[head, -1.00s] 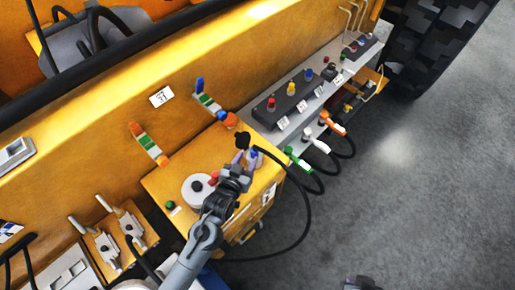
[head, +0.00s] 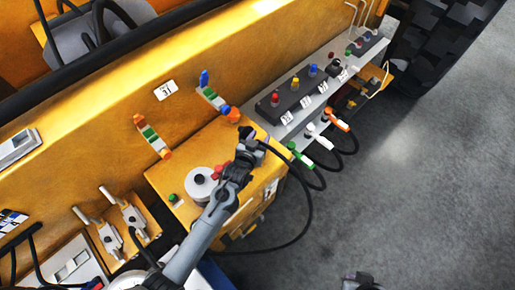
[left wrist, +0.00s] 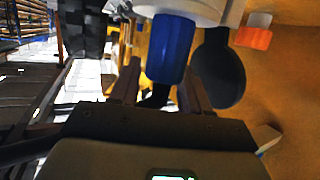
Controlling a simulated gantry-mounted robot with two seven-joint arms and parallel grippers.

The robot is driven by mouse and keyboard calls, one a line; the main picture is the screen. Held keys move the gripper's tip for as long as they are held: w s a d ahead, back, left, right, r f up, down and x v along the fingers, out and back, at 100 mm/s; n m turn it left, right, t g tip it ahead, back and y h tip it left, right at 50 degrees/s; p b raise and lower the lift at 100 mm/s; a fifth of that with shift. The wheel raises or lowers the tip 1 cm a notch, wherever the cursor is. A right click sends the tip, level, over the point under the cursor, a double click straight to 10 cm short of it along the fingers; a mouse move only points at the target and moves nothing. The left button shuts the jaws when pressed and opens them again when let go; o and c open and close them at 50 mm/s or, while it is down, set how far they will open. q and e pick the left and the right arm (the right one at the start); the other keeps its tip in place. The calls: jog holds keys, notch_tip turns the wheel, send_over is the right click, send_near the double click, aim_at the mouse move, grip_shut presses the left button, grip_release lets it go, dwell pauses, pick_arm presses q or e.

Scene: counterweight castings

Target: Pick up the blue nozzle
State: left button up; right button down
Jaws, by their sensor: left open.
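The blue nozzle (left wrist: 171,48) shows in the left wrist view as a blue cylinder under a pale fitting. My left gripper (left wrist: 160,80) is open, with one finger on each side of the nozzle's lower end; I cannot tell whether they touch it. In the head view my left gripper (head: 249,150) is over the right part of the yellow box, and it and the wrist mostly hide the nozzle there. A black hose (head: 308,215) loops from that spot down to the right. A dark part that looks like my right gripper (head: 362,282) shows at the bottom edge.
Green (head: 299,155), white (head: 318,141) and orange (head: 337,122) nozzles with black hoses hang along the grey panel. A white disc (head: 200,184) is on the yellow box (head: 185,160), close to my left arm. Open floor (head: 420,200) lies to the right.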

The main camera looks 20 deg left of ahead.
pick_arm(q)
jog(key=shift+c, duration=0.3)
grip_shut()
jog(key=shift+f, duration=0.1)
